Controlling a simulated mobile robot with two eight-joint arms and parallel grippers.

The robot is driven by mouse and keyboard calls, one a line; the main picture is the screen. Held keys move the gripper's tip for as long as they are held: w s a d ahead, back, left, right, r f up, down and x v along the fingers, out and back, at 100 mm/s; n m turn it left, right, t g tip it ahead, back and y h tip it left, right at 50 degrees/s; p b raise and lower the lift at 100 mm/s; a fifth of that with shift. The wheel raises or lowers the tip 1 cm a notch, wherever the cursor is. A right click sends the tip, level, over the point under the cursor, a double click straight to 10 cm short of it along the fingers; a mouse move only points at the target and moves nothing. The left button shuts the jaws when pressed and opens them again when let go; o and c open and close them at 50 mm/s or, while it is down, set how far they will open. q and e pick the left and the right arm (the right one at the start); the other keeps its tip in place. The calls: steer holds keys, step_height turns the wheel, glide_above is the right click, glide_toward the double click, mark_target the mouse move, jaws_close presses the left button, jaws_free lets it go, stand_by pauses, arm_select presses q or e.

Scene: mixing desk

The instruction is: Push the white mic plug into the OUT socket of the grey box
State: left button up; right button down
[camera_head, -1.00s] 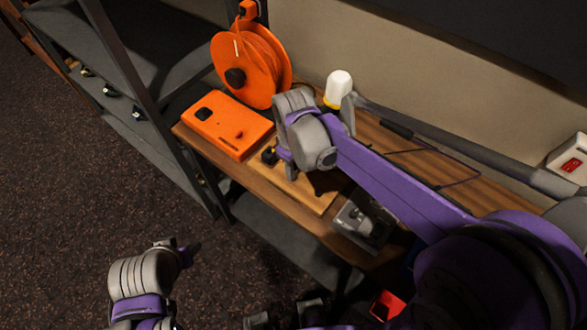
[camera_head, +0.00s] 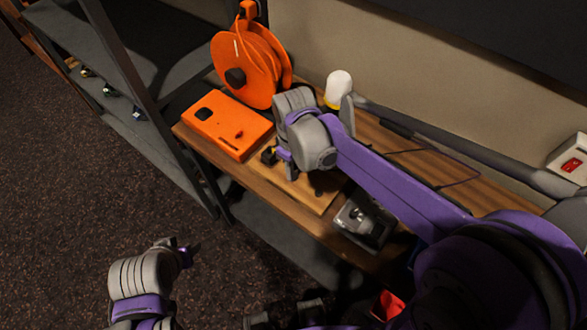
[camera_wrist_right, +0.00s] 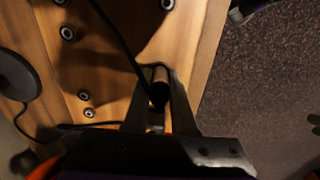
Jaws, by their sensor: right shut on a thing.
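My right gripper (camera_head: 280,161) is low over the wooden board at the front of the desk. In the right wrist view its two fingers (camera_wrist_right: 160,108) are shut on a dark, plug-like thing (camera_wrist_right: 158,94) with a black cable running up from it. I cannot make out any white on it. The grey box (camera_head: 366,221) stands on the desk to the right of the board, apart from the gripper. Its OUT socket is too small to tell. My left arm is at the lower left over the floor; its gripper (camera_head: 187,254) shows too little to tell its state.
An orange box (camera_head: 228,124) and an orange cable reel (camera_head: 246,66) stand left of the gripper. A white and yellow lamp-like thing (camera_head: 338,88) is behind it. Several round metal fittings (camera_wrist_right: 67,33) sit on the wooden board (camera_wrist_right: 100,60). A dark shelf rack is at the left.

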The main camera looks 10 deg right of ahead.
arm_select(q)
steer(key=shift+r, duration=0.1)
arm_select(e)
steer(key=shift+r, duration=0.15)
steer(key=shift+r+p, duration=1.6)
steer(key=shift+r, duration=1.3)
arm_select(q)
steer(key=r, duration=0.1)
steer(key=w+r, duration=0.1)
steer(key=r, duration=0.2)
steer(key=shift+w+r, duration=0.15)
steer(key=shift+w, duration=0.2)
